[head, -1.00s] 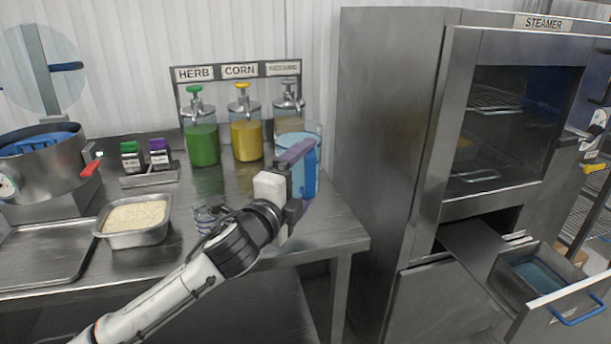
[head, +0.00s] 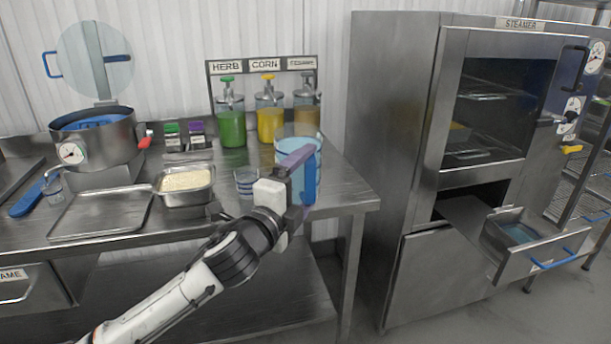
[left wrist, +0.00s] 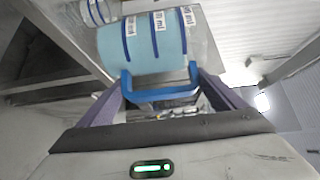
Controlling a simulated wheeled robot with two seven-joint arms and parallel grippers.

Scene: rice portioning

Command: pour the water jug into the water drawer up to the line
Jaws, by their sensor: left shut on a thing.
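The water jug (head: 297,148) is clear with light blue water and a blue handle (head: 310,178). My left gripper (head: 304,165) is shut on that handle, at the right end of the metal table. In the left wrist view the jug (left wrist: 150,40) shows blue marks and white volume labels, with its handle (left wrist: 160,88) between the fingers (left wrist: 160,95). The water drawer (head: 540,262) is pulled out of the steamer at the lower right, with blue water (head: 519,233) inside and a blue handle. Its fill line cannot be made out. My right gripper is not in view.
The steamer (head: 395,150) stands right of the table, with a gap between. Herb (head: 231,128), corn (head: 270,124) and sesame dispensers stand behind the jug. A rice pan (head: 187,197), small measuring cup (head: 246,183), tray (head: 100,213) and pot (head: 95,150) are on the left.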

